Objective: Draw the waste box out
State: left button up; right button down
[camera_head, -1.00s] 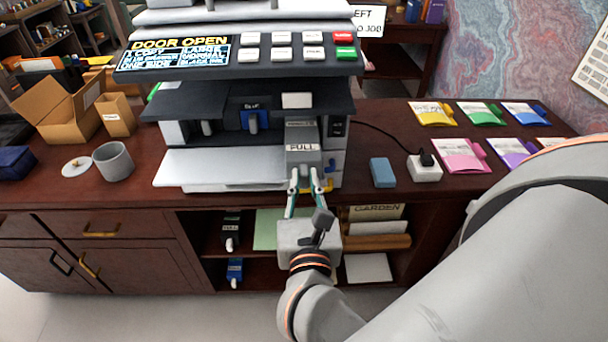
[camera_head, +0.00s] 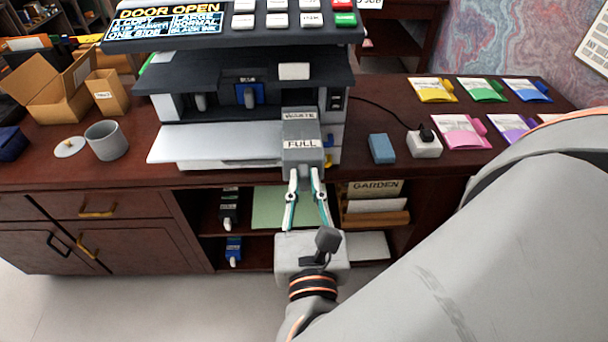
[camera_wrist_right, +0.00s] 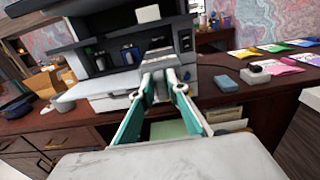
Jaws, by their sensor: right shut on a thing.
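The grey waste box (camera_head: 302,131), labelled "WASTE" and "FULL", sticks out of the front right of the open copier (camera_head: 250,72). Its rear end still appears to be within the copier's slot. My right gripper (camera_head: 304,175) is shut on the front of the box, its fingers reaching up from below. In the right wrist view the two fingertips (camera_wrist_right: 165,88) close on the box front, which they largely hide. My left gripper is not in view.
A white tray (camera_head: 205,145) juts out left of the box. A blue block (camera_head: 382,148) and a white socket with a black plug (camera_head: 424,145) lie to the right. A grey cup (camera_head: 106,140) stands at left. An open shelf (camera_head: 215,262) lies below the desk edge.

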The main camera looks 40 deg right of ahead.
jog(key=shift+v, duration=1.95)
jog(key=shift+a, duration=0.1)
